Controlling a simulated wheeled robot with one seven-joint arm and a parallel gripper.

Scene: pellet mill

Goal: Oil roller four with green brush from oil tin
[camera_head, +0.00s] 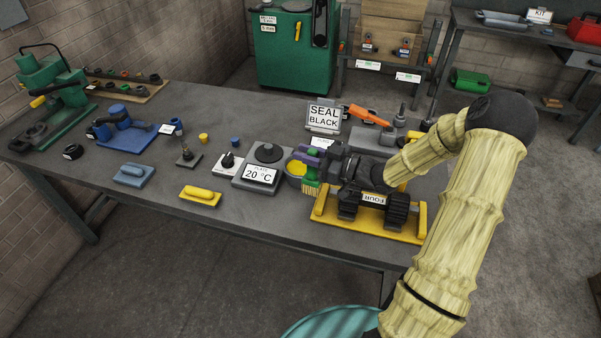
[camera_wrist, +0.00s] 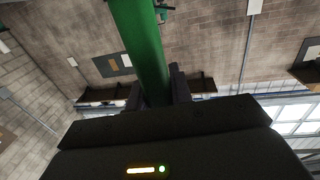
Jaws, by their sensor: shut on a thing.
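My gripper (camera_head: 333,159) is shut on the green brush (camera_head: 311,178), with its pale bristles pointing down. In the wrist view the green handle (camera_wrist: 140,45) runs up from between my gripper's fingers (camera_wrist: 156,92). The oil tin (camera_head: 296,168), round with yellow inside, stands just left of the brush and is partly covered by it. Whether the bristles touch the tin cannot be told. Roller four, dark and ridged (camera_head: 397,208), sits in a yellow frame (camera_head: 325,217) labelled FOUR, below and right of my gripper.
A hot plate reading 20 °C (camera_head: 262,176) stands left of the tin. A SEAL BLACK sign (camera_head: 324,116) and an orange-handled tool (camera_head: 369,115) are behind my gripper. A yellow block (camera_head: 200,196) and a blue block (camera_head: 134,174) lie further left. The front left tabletop is clear.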

